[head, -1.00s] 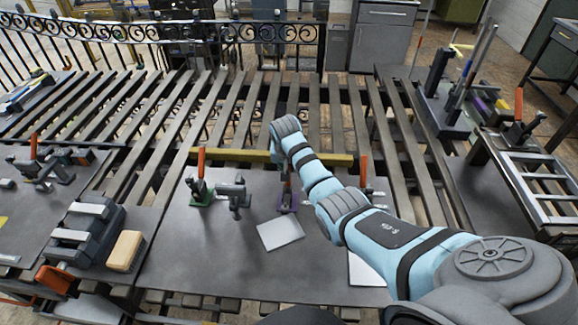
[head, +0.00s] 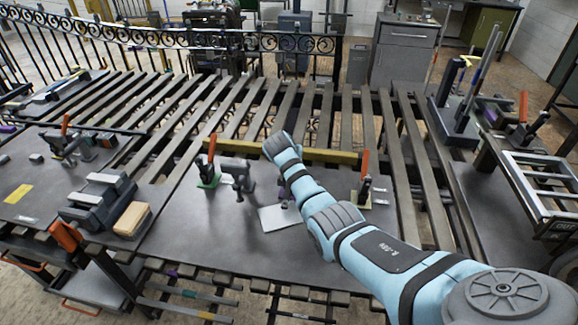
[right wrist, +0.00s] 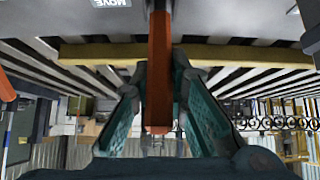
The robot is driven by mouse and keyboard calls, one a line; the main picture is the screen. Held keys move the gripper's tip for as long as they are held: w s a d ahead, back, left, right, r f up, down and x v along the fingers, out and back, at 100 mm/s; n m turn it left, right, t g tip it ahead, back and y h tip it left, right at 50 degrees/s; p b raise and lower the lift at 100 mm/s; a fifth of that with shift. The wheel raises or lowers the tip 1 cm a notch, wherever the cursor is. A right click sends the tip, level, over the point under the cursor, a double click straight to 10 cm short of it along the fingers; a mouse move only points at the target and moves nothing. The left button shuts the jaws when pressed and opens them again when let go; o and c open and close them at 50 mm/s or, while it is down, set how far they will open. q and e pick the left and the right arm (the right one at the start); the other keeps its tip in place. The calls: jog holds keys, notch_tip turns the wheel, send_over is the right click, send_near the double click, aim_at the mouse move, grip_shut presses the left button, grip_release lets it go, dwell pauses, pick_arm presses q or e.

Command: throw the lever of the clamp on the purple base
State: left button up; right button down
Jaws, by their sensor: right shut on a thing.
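The clamp on the purple base (head: 283,191) stands on the dark table plate and is mostly hidden behind my right arm in the head view. In the right wrist view its orange lever (right wrist: 159,75) runs between the two teal-sided fingers. My right gripper (right wrist: 160,110) is shut on this lever. In the head view the right gripper is hidden behind its own arm. My left gripper is in no view.
A green-based clamp (head: 208,175) and a grey clamp (head: 238,178) stand left of my arm. Another clamp with an orange lever (head: 364,163) stands right of it. A pale sheet (head: 278,217) lies in front. A yellow bar (head: 310,153) runs behind.

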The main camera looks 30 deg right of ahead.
jog(key=shift+s+a+r+t, duration=0.15)
jog(key=shift+s+a+t, duration=0.15)
jog(key=shift+s+a, duration=0.25)
jog(key=shift+d+h, duration=0.1)
jog(key=shift+h, duration=0.2)
jog(key=c, duration=1.6)
grip_release()
jog(key=shift+w, duration=0.1)
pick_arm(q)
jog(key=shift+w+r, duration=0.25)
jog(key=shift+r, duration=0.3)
pick_arm(e)
jog(key=shift+o, duration=0.2)
jog(key=shift+d, duration=0.15)
